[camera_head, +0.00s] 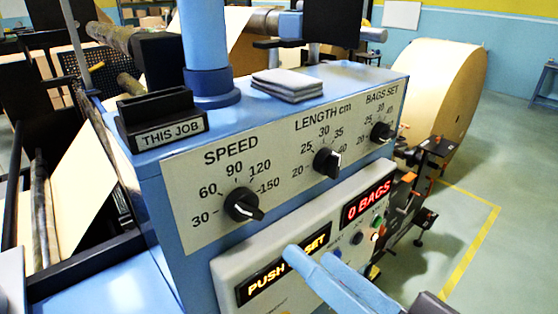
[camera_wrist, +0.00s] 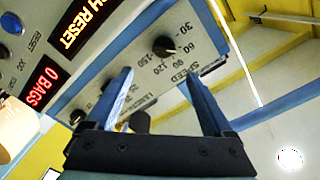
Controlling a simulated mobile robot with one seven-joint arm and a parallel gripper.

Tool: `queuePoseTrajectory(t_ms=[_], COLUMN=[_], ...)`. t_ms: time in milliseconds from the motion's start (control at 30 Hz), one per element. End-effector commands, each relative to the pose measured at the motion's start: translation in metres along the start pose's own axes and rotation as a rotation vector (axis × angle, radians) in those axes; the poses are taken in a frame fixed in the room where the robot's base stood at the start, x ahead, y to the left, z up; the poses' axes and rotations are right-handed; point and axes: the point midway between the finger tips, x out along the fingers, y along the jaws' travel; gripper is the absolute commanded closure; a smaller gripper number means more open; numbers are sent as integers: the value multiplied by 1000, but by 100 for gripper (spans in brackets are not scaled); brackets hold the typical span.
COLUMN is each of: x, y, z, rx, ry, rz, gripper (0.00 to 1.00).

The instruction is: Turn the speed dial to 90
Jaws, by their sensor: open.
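The speed dial (camera_head: 243,205) is a black knob on the light panel at the left under the word SPEED. Its scale runs 30, 60, 90, 120, 150, with 90 at the top. In the head view the knob's long end points right and slightly down, near or just below 150. The dial also shows in the upper middle of the wrist view (camera_wrist: 163,46), with its labels upside down. My gripper (camera_head: 311,257) is open, its blue fingers below and right of the dial, apart from it. In the wrist view my gripper (camera_wrist: 156,75) has nothing seen gripped.
The length dial (camera_head: 327,161) and the bags set dial (camera_head: 381,131) sit to the right on the same panel. Below are a PUSH RESET display (camera_head: 284,270), a 0 BAGS display (camera_head: 368,203) and small buttons. A THIS JOB holder (camera_head: 165,125) and grey cloth (camera_head: 288,84) stand on top.

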Motion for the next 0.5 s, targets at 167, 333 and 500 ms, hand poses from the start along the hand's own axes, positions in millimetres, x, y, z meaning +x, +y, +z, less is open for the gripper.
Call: queuePoseTrajectory(t_ms=[167, 333, 500], x=[-1, 26, 63], y=[-4, -7, -9], z=[4, 3, 3], rx=[27, 26, 26], ry=[-19, -21, -22], rz=[-25, -27, -28], gripper=[14, 14, 14])
